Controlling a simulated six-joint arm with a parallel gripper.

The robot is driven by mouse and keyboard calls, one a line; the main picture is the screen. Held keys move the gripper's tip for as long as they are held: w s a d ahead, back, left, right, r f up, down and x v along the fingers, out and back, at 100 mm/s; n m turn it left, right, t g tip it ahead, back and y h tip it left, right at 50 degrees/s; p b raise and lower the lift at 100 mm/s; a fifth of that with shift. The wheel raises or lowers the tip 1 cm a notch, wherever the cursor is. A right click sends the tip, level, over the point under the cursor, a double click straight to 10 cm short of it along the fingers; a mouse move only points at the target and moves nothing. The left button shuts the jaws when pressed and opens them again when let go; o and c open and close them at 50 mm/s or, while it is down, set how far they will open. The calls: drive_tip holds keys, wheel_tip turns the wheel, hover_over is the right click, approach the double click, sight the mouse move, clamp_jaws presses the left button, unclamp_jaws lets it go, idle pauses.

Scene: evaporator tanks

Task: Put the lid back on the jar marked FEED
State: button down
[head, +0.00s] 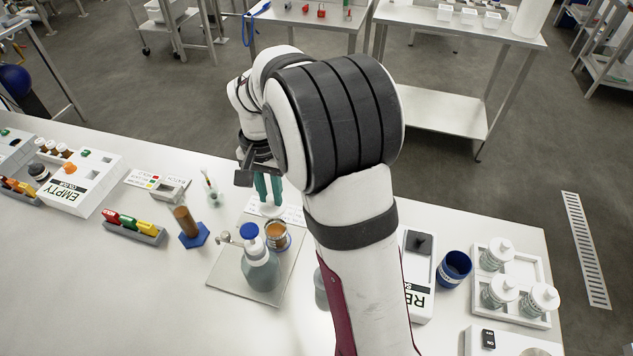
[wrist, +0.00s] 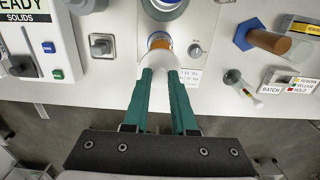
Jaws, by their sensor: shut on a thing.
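My gripper (head: 268,190) has teal fingers pointing down over the bench and is shut on a white lid (head: 270,211). In the wrist view the fingers (wrist: 160,75) close on the lid (wrist: 160,66), partly hiding it. An open jar with orange-brown contents (head: 277,236) stands on a grey plate, just in front of the lid in the head view. It also shows in the wrist view (wrist: 159,42), just beyond the lid. The lid is beside the jar opening, not seated on it. I cannot read a FEED marking on the jar.
A blue-capped bottle (head: 260,264) stands close beside the open jar on the grey plate (head: 226,268). A brown cylinder on a blue hexagonal base (head: 190,227) is to the left. A white tray (head: 513,313) holds lidded jars at right, near a blue cup (head: 454,269).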

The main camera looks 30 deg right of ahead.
sight(273, 213)
drive_tip(key=shift+a+f, duration=0.15)
drive_tip(key=shift+f, duration=3)
drive_tip(key=shift+f, duration=0.15)
drive_tip(key=shift+c, duration=0.8)
unclamp_jaws()
drive_tip(key=shift+r, duration=3.5)
